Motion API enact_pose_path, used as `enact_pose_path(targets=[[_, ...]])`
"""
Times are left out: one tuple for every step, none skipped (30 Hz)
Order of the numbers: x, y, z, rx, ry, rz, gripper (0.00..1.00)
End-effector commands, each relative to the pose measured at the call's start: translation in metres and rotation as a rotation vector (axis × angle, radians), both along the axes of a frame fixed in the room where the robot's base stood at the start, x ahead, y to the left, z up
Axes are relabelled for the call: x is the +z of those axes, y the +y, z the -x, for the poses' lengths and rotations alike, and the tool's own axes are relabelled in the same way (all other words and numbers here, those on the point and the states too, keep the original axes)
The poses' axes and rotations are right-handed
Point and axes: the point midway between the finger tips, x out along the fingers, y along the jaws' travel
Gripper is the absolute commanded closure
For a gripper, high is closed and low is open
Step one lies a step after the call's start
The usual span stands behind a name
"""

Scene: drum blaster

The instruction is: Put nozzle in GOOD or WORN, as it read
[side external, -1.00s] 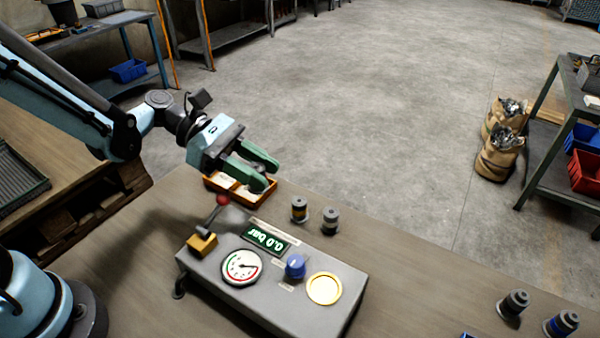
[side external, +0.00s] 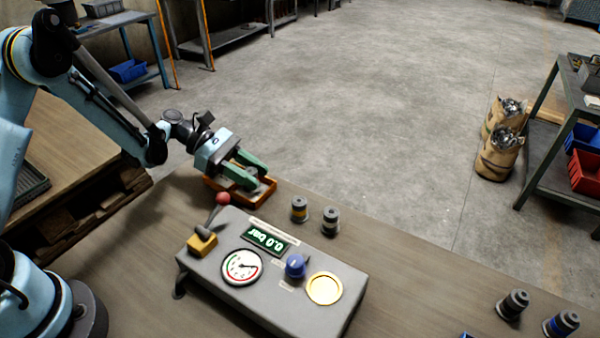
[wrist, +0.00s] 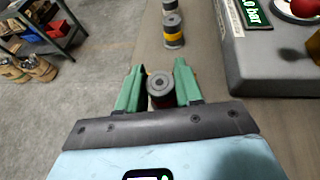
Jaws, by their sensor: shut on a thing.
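My gripper (side external: 256,177) is shut on a nozzle, a dark grey cylinder with a dark red band (wrist: 160,91), which stands between the green fingers in the wrist view. In the side view the fingers hide most of it. The gripper is over the orange two-part tray (side external: 271,190) behind the test bench, low near its rim. My fingers cover the tray's inside and its labels, so I cannot tell which compartment the nozzle is over, or whether it touches the floor. The test bench (side external: 222,285) display (side external: 265,240) reads 0.0 bar.
Two nozzles, one yellow-banded (side external: 299,209) and one grey (side external: 330,221), stand right of the tray. The bench has a red-knobbed lever (side external: 222,199), a gauge (side external: 242,267), a blue knob (side external: 295,266) and a yellow disc (side external: 324,288). Two more nozzles stand at the far right.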

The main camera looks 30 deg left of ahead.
Motion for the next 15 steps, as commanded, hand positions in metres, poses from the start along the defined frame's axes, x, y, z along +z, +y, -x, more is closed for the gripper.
enact_pose_path(targets=[[-0.0047, -0.0002, 0.0, 0.0, 0.0, 0.001, 1.0], [-0.0069, -0.0003, 0.0001, 0.0, 0.0, 0.001, 1.0], [-0.0087, -0.0003, 0.0001, 0.0, 0.0, 0.001, 1.0], [-0.0094, -0.0003, 0.0001, 0.0, 0.0, 0.001, 1.0], [-0.0098, -0.0004, 0.0002, 0.0, 0.0, 0.001, 1.0], [-0.01, -0.0004, 0.0002, 0.0, 0.0, 0.001, 1.0], [-0.0099, -0.0005, 0.0002, 0.0, 0.0, 0.001, 1.0], [-0.0098, -0.0005, 0.0003, 0.0, 0.0, 0.001, 1.0], [-0.0098, -0.0005, 0.0003, 0.0, 0.0, 0.001, 1.0], [-0.0097, -0.0005, 0.0003, 0.0, 0.0, 0.001, 1.0], [-0.0097, -0.0005, 0.0003, 0.0, 0.0, 0.001, 1.0], [-0.0101, -0.0005, 0.0003, 0.0, 0.0, 0.001, 1.0], [-0.0106, -0.0005, 0.0003, 0.0, 0.0, 0.001, 1.0], [-0.0114, -0.0005, 0.0002, 0.0, 0.0, 0.001, 1.0], [-0.0125, -0.0005, 0.0001, 0.0, 0.0, 0.001, 1.0]])
